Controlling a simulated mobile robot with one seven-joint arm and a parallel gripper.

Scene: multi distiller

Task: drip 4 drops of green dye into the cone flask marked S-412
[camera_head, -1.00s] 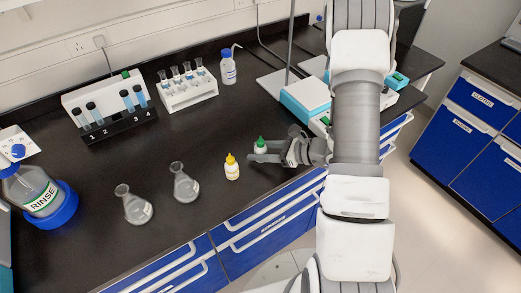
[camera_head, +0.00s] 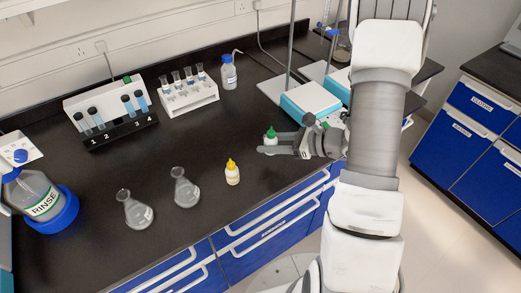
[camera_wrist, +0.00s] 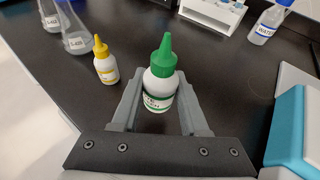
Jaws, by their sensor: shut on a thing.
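A white bottle with a green nozzle cap (camera_head: 270,134) is between the jaws of my gripper (camera_head: 272,147), which is shut on it. The wrist view shows the green-capped bottle (camera_wrist: 160,85) upright, its green-printed label partly hidden by the fingers. Two clear cone flasks stand to the left on the bench: an outer flask (camera_head: 135,212) and an inner flask (camera_head: 184,190). In the wrist view the outer flask (camera_wrist: 48,16) has a small label that seems to read S-412. The inner flask (camera_wrist: 73,32) seems to read S-425.
A yellow-capped bottle (camera_head: 232,174) stands between my gripper and the flasks. A RINSE bottle (camera_head: 42,192) in a blue holder is at far left. A tube rack (camera_head: 188,97) and a water bottle (camera_head: 228,72) stand behind. A teal-and-white device (camera_head: 312,99) is near my arm.

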